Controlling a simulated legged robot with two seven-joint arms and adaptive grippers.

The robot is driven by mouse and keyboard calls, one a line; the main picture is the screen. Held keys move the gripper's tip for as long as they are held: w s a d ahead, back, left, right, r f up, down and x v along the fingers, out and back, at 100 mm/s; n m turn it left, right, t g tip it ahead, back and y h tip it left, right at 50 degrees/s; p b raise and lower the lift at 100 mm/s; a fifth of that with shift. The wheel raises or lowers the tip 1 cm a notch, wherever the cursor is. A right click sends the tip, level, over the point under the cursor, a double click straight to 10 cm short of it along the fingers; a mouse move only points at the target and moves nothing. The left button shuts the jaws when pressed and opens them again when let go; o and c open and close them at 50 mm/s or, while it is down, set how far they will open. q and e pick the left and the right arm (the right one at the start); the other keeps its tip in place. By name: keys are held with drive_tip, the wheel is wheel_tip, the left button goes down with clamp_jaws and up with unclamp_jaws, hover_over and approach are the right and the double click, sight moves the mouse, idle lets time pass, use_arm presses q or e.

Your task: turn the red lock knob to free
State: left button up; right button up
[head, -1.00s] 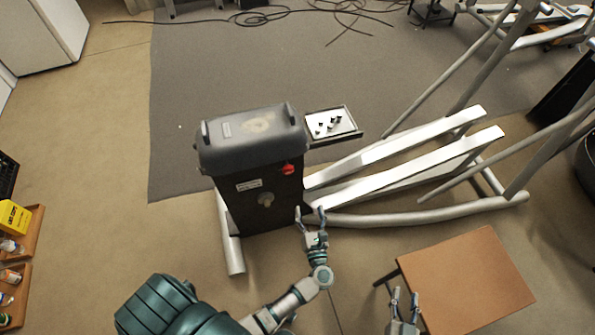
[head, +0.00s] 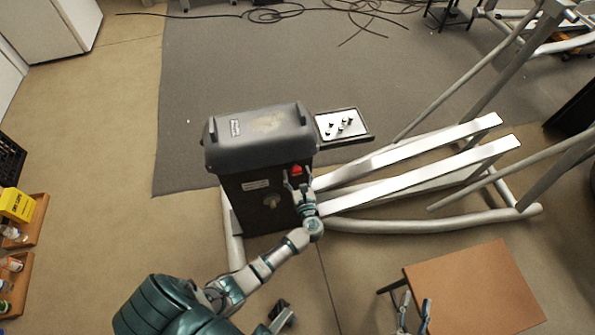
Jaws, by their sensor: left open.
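The red lock knob (head: 296,169) sits on the upper right of the dark front panel of the elliptical's housing (head: 240,203). My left gripper (head: 297,180) is open, with its fingertips just below and around the lower side of the knob. I cannot tell whether the fingers touch it. A round metal hub (head: 271,201) shows on the panel, left of the gripper. My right gripper (head: 411,298) is at the bottom, beside the small table, with its two fingers apart and nothing between them.
The elliptical's pale rails (head: 420,175) run off to the right. A brown-topped table (head: 475,285) stands at lower right. Wooden bins (head: 20,270) are at far left. Floor left of the housing is clear.

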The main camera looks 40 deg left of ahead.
use_arm(q)
drive_tip(key=shift+x, duration=0.75)
drive_tip(key=shift+s+d, duration=0.1)
drive_tip(key=shift+d, duration=0.2)
drive_tip(key=c, duration=0.4)
drive_tip(key=shift+r, duration=0.15)
drive_tip(key=c, duration=0.7)
drive_tip(key=shift+c, duration=0.2)
